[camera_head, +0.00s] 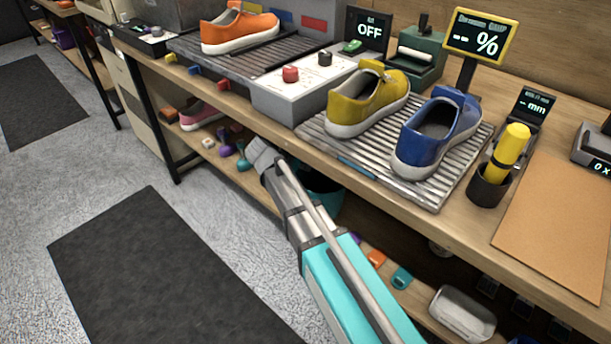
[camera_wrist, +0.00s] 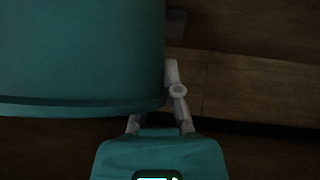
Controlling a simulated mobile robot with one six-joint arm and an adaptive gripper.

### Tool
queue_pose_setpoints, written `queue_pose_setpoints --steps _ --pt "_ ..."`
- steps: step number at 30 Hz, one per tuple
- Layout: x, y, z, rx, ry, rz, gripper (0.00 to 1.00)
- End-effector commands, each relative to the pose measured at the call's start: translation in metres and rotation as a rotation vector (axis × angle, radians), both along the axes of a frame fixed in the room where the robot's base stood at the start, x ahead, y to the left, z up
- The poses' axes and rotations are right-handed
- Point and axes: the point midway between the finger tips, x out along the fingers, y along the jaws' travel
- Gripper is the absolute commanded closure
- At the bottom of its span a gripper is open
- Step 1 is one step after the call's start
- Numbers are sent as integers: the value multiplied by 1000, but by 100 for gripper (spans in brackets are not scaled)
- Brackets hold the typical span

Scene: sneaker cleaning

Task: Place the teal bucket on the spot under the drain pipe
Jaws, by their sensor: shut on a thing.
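The teal bucket (camera_wrist: 80,55) fills the upper left of the wrist view, with its edge close to my gripper's fingers. In the head view a part of the bucket (camera_head: 325,192) shows behind my arm, under the workbench's front edge. My gripper (camera_wrist: 160,112) is shut on the bucket; one finger shows beside the bucket's right side and the other is partly hidden by it. In the head view my gripper is hidden.
The workbench (camera_head: 550,205) overhangs a lower shelf (camera_head: 415,292) with small coloured items and a pale tray (camera_head: 462,314). A bench leg (camera_head: 150,115) stands at the left. Sneakers and devices occupy the bench top. Floor with dark mats (camera_head: 160,265) is clear at left.

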Motion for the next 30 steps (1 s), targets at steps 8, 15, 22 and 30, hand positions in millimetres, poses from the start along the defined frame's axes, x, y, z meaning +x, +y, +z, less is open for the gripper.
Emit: queue_pose_setpoints --steps 8,15,22,30 --pt "0 0 -3 0 1 1 100" --pt "-1 1 -21 0 1 1 100" --pt "-1 1 -35 0 1 1 100" --pt "-1 1 -35 0 1 1 100"
